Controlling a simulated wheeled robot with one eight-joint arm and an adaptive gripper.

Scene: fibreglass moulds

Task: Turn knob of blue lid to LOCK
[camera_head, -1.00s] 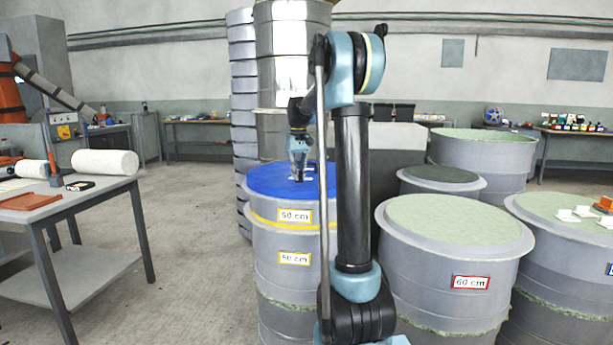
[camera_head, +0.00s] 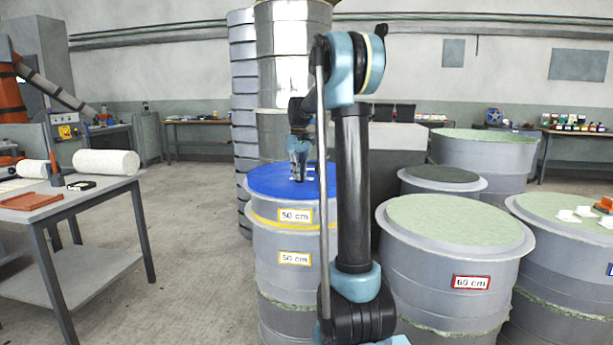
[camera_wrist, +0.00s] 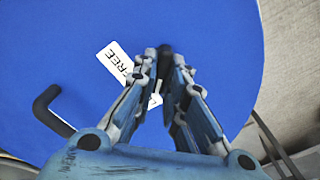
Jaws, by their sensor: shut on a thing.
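The blue lid (camera_head: 262,183) lies on top of the grey mould labelled 50 cm; it fills most of the wrist view (camera_wrist: 60,50). My gripper (camera_head: 299,178) points down at the lid. In the wrist view my gripper (camera_wrist: 166,58) is shut on the dark knob (camera_wrist: 165,50), of which only a small part shows between the fingertips. A white label reading FREE (camera_wrist: 116,62) lies just left of the fingers. Another white patch shows behind the left finger, its text hidden. A black bent handle (camera_wrist: 47,108) sits on the lid further left.
A 60 cm mould (camera_head: 455,225) with a pale green top stands right of my arm. A tall stack of metal moulds (camera_head: 290,60) rises behind the lid. A work table (camera_head: 40,212) stands at the left, with open floor (camera_head: 195,230) between it and the moulds.

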